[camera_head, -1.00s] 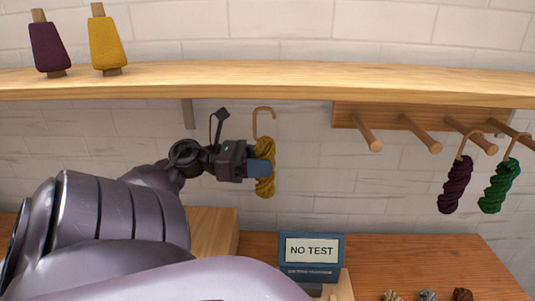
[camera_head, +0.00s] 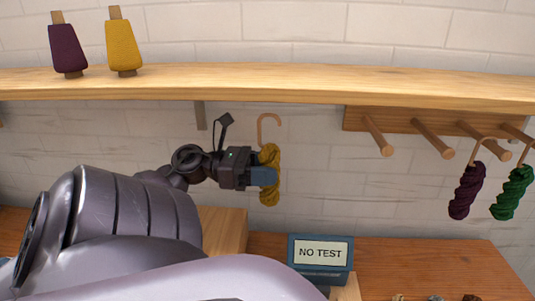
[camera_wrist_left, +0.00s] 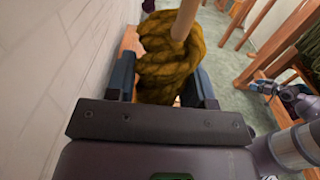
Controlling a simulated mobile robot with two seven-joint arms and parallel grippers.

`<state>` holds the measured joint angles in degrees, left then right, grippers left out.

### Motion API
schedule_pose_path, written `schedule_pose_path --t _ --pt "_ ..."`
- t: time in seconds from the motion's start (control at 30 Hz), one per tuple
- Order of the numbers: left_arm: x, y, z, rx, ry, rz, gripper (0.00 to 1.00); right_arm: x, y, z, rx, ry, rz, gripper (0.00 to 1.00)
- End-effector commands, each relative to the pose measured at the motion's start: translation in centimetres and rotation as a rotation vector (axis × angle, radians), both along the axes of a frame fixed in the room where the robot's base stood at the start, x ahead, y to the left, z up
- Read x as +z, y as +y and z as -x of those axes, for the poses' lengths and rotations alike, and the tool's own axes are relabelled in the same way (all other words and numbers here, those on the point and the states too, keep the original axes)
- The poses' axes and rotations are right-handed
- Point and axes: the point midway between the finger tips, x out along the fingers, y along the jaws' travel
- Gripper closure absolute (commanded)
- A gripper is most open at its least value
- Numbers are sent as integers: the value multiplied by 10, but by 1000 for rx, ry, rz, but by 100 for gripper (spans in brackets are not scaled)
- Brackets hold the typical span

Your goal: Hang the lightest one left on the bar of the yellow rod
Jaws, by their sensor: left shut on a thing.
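A mustard-yellow skein (camera_head: 269,196) with a light wooden hook (camera_head: 270,126) hangs upright in my left gripper (camera_head: 264,176), which is shut on its middle, in front of the wall and below the shelf. In the left wrist view the yellow skein (camera_wrist_left: 165,55) fills the space between the blue fingers of my left gripper (camera_wrist_left: 165,90). A peg rack (camera_head: 360,118) with wooden rods is to the right, apart from the skein. Its leftmost visible rod (camera_head: 378,138) and the adjoining rod (camera_head: 433,139) are bare. My right gripper (camera_wrist_left: 263,88) seems to show small in the left wrist view; its jaws are unclear.
A purple skein (camera_head: 467,191) and a green skein (camera_head: 512,192) hang at the rack's right. A shelf (camera_head: 300,88) above carries a purple cone (camera_head: 67,50) and a yellow cone (camera_head: 123,48). A "NO TEST" display (camera_head: 320,252) stands on the bench (camera_head: 420,262).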

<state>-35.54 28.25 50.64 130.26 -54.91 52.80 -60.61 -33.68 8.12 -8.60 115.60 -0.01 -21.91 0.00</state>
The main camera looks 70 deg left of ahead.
Motion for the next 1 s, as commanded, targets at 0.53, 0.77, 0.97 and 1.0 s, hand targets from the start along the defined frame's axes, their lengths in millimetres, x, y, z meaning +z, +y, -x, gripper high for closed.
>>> schedule_pose_path --t 0.53,0.77,0.97,1.0 --pt "0 -40 21 0 0 0 75 4 0 -1 0 -5 0 22" --pt "0 -56 29 1 0 0 75 4 -1 -1 3 -4 3 22" --pt "0 -70 37 0 1 0 75 3 -2 0 4 -3 6 22" --pt "-1 -73 38 1 1 0 75 2 -2 0 4 -2 6 22"
